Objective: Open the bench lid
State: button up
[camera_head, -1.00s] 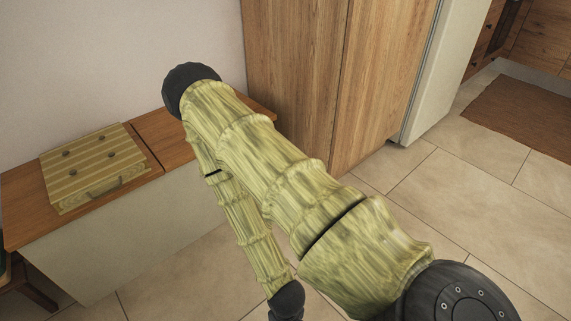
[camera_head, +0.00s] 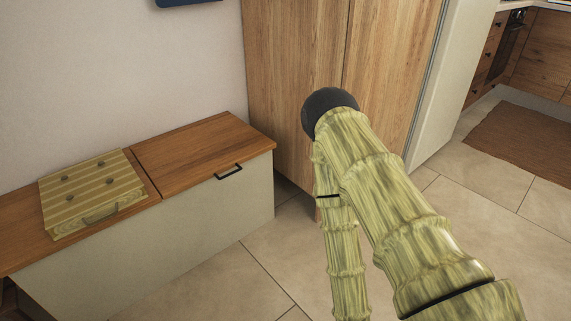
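The bench (camera_head: 150,256) is low, with a pale front and a brown wooden top, and stands against the wall at the left. Its wooden lid (camera_head: 205,150) is the right part of the top and lies flat and closed. A black bar handle (camera_head: 229,172) sits at the lid's front edge. My arm, with a bamboo-like skin, is at the right of the view, clear of the bench. My gripper is not in view; it lies beyond the lower edge or behind the arm.
A striped wooden box (camera_head: 92,195) with dark knobs and a handle lies on the bench top, left of the lid. A tall wooden cabinet (camera_head: 290,90) stands right of the bench. Tiled floor (camera_head: 225,285) in front of the bench is free.

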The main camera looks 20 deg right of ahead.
aim_at(176, 163)
jog(key=z, duration=0.6)
jog(key=k, duration=1.05)
jog(key=u, duration=0.65)
jog(key=i, duration=1.4)
jog(key=z, duration=0.4)
